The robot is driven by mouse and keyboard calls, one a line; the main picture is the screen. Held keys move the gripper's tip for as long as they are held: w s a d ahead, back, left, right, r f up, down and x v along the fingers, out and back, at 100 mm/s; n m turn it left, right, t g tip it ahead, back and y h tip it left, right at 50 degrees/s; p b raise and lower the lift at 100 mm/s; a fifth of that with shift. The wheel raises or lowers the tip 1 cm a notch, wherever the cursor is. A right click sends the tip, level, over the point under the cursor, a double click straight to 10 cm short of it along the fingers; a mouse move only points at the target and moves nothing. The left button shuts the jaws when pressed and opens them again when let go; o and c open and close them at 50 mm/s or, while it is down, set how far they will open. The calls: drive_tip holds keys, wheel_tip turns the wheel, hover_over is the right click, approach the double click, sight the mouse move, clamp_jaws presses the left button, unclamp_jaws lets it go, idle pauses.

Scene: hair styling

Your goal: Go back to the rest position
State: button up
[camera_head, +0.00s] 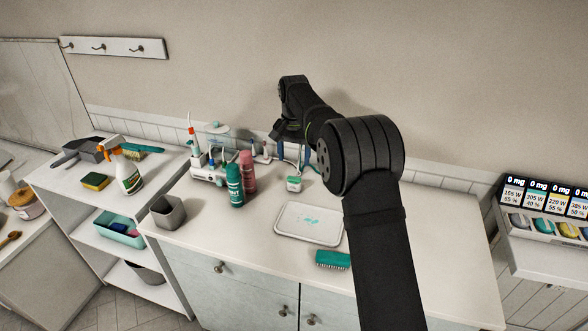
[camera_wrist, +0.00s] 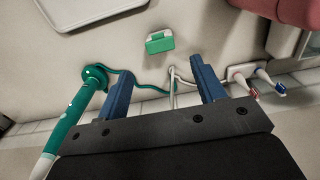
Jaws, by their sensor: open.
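My gripper (camera_wrist: 163,82) is open and empty in the wrist view, its two blue fingers apart over the back of the counter. It also shows in the head view (camera_head: 291,155), low near the wall, partly hidden by my dark arm. A green and white floss box (camera_wrist: 159,42) lies beyond the fingertips; it also shows in the head view (camera_head: 294,184). A teal electric toothbrush (camera_wrist: 80,110) is left of the left finger, its cord running behind the fingers. I cannot tell whether the fingers touch the cords.
A teal bottle (camera_head: 235,186) and a pink bottle (camera_head: 248,172) stand left of my gripper. A white tray (camera_head: 283,231) and a teal brush (camera_head: 333,259) lie in front. A grey cup (camera_head: 168,212) stands at the left edge. The counter's right part is clear.

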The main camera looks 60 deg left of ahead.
sight(294, 178)
wheel_tip(294, 178, up, 2)
drive_tip(key=shift+r, duration=0.15)
idle(0.3)
drive_tip(key=shift+f, duration=4.35)
drive_tip(key=shift+f, duration=0.1)
